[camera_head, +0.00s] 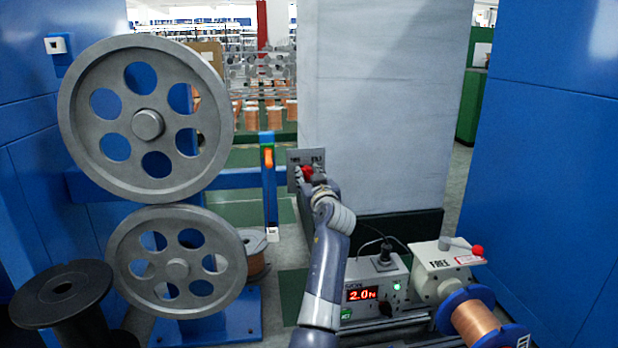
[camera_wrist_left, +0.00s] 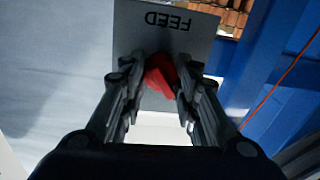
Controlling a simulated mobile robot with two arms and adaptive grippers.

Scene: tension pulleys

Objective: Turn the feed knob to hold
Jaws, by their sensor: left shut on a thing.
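The feed knob (camera_head: 307,173) is red and sits on a small grey plate (camera_head: 292,157) fixed in front of the pale column. In the left wrist view the red knob (camera_wrist_left: 161,77) lies between my fingers, below the word FEED on the grey plate (camera_wrist_left: 190,40), which appears upside down. My left gripper (camera_head: 312,181) reaches up to the plate, its fingers closed on the knob; it also shows in the left wrist view (camera_wrist_left: 158,90). The plate's other labels are too small to read. My right gripper is not in view.
A control box (camera_head: 395,275) reads 2.0 at lower right. Beside it are a red-tipped lever (camera_head: 477,250) and a copper spool (camera_head: 476,325). A black spool (camera_head: 62,290) stands lower left.

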